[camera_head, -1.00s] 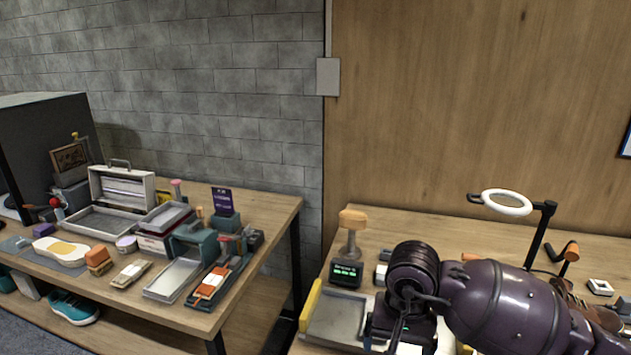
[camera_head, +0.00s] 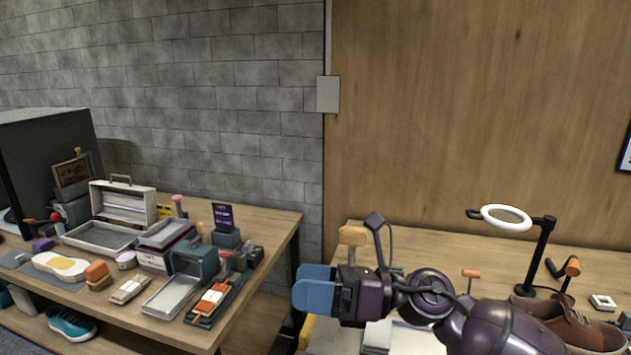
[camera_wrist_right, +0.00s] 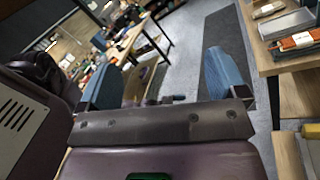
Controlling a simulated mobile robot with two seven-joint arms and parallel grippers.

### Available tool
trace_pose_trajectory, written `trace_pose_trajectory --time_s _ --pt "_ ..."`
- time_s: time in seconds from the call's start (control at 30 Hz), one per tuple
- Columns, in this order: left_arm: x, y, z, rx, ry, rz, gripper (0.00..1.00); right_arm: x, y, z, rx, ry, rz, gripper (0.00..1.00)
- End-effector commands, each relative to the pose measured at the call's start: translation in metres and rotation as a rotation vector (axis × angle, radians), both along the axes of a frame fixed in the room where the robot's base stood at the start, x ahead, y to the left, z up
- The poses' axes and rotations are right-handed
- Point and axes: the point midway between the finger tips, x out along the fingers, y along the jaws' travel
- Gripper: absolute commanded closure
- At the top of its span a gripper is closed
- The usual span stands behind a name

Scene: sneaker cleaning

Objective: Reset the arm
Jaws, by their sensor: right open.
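My right gripper (camera_head: 314,289) shows in the head view with its blue fingers pointing left, past the left edge of the right-hand table. In the right wrist view my right gripper (camera_wrist_right: 158,80) has its two blue fingers wide apart, with nothing between them but floor and distant furniture. My purple right arm reaches in from the lower right of the head view, over the right-hand table (camera_head: 440,232). My left gripper is in neither view.
A left table (camera_head: 270,215) holds trays, an open case (camera_head: 122,203) and brushes. A teal shoe (camera_head: 70,325) sits on its lower shelf. A gap separates the tables.

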Motion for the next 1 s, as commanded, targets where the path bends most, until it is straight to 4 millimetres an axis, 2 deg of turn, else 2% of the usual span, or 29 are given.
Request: trace_pose_trajectory --time_s 0.03,0.13,0.23,0.37,0.5,0.63,0.77,0.9,1.0 --pt "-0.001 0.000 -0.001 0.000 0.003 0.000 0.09 0.008 -0.007 0.004 0.109 0.152 -0.049 0.09" --pt "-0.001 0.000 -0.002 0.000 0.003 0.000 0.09 0.030 -0.030 0.008 0.334 0.466 -0.143 0.09" --pt "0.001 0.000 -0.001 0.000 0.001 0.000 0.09 0.052 -0.061 -0.006 0.561 0.788 -0.235 0.09" --pt "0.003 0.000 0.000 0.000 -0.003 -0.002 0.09 0.071 -0.106 -0.048 0.843 1.175 -0.346 0.09" --pt "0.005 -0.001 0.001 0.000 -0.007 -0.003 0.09 0.072 -0.152 -0.109 1.109 1.517 -0.456 0.09" --pt "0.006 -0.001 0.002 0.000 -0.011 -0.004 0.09 0.054 -0.188 -0.172 1.324 1.770 -0.555 0.09" --pt "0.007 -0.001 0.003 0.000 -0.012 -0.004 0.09 0.022 -0.217 -0.230 1.504 1.953 -0.648 0.09" --pt "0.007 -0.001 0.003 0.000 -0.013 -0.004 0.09 -0.023 -0.243 -0.283 1.663 2.072 -0.737 0.09" --pt "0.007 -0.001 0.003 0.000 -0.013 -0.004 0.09 -0.059 -0.259 -0.315 1.761 2.112 -0.800 0.09"
